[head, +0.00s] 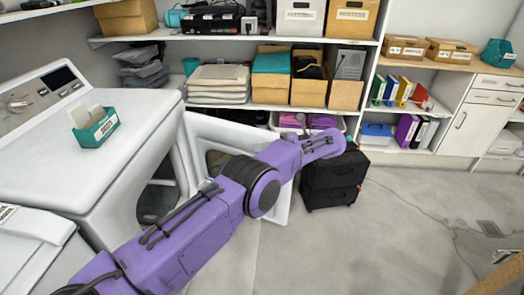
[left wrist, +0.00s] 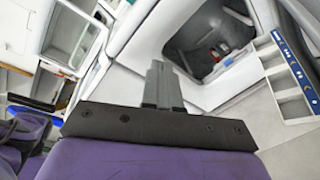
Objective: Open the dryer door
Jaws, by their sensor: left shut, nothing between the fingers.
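The white dryer (head: 110,150) stands at the left in the head view, its dark round opening partly showing. Its white door (head: 225,128) stands swung out to the right, with a wide gap to the body. My purple left arm crosses in front of the door and hides much of it. In the left wrist view my left gripper (left wrist: 159,66) is shut and empty, its fingers together. A white machine front with a dark opening (left wrist: 208,42) lies beyond the fingertips; whether they touch anything is unclear. My right gripper is not in view.
A black drawer case (head: 333,180) stands on the floor right of the door. Loaded shelves (head: 275,106) line the back wall. A teal box (head: 97,128) sits on the dryer. The concrete floor (head: 400,215) at the right is mostly clear.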

